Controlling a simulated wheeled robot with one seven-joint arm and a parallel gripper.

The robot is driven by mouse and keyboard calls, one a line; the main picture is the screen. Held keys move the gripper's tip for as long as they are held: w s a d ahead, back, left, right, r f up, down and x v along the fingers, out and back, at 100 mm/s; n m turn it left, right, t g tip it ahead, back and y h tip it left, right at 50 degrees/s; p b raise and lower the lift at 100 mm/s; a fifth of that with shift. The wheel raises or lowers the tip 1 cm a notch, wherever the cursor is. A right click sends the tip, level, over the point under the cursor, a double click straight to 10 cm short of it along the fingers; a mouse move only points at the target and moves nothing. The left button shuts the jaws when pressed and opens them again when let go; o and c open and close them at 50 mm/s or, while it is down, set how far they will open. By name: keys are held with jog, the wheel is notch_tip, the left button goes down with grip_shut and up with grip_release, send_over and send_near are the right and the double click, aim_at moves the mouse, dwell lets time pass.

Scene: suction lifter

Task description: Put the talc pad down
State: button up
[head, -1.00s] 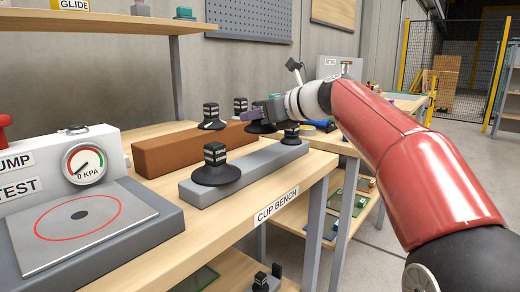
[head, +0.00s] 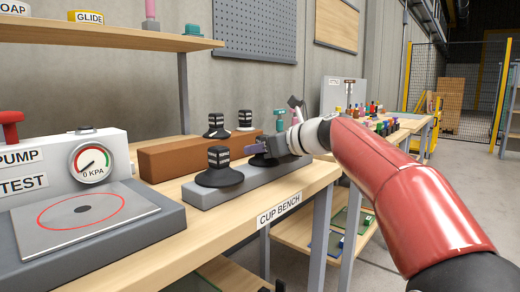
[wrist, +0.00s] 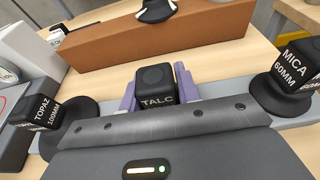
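The talc pad (wrist: 157,88) is a black suction cup with a square block top marked TALC. My gripper (wrist: 158,91) has its purple fingers on either side of that block and appears shut on it. In the head view my gripper (head: 262,149) is low over the grey rail (head: 205,193), with the dark cup (head: 260,160) at or just above the rail's top; contact is unclear. The topaz cup (head: 219,168) stands to the left on the same rail. The mica cup (wrist: 285,85) stands to the right in the wrist view.
A brown block (head: 172,161) lies behind the rail with two black cups (head: 216,126) (head: 245,120) on it. A pump test box (head: 60,160) with a gauge stands at the left. The bench's front edge (head: 275,215) is near.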

jog(key=o, duration=0.4)
jog(key=shift+c, duration=0.2)
jog(key=shift+r, duration=0.1)
jog(key=v, duration=1.2)
